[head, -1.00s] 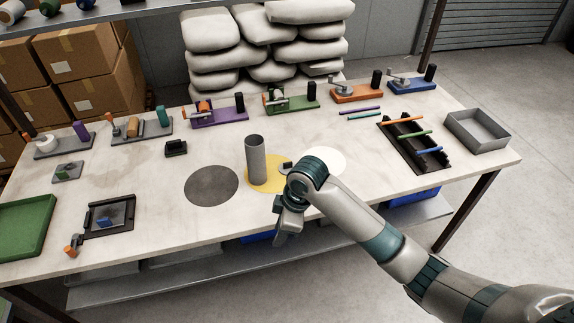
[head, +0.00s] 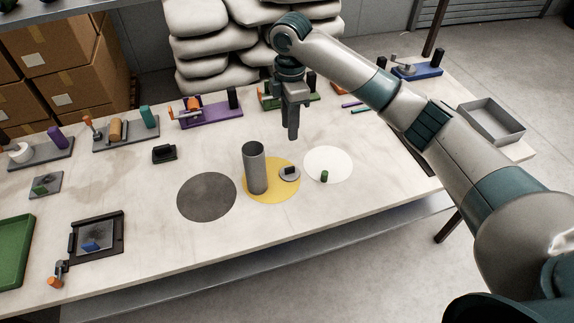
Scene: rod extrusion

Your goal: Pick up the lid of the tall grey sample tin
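The tall grey sample tin (head: 255,170) stands upright and open-topped on the yellow disc (head: 262,197). A small round grey lid with a black knob (head: 289,173) lies just right of the tin, on the right part of the yellow disc. My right gripper (head: 293,136) points down above the table, beyond the lid in the picture and apart from it. Its fingers are seen edge-on, so their opening is unclear; nothing shows between them. My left gripper is not in view.
A small green cylinder (head: 324,176) stands on the white disc (head: 328,160). A dark grey disc (head: 206,197) lies left of the tin, bare. Fixtures, including a purple one (head: 212,116), line the back edge. A grey tray (head: 492,122) sits at the right.

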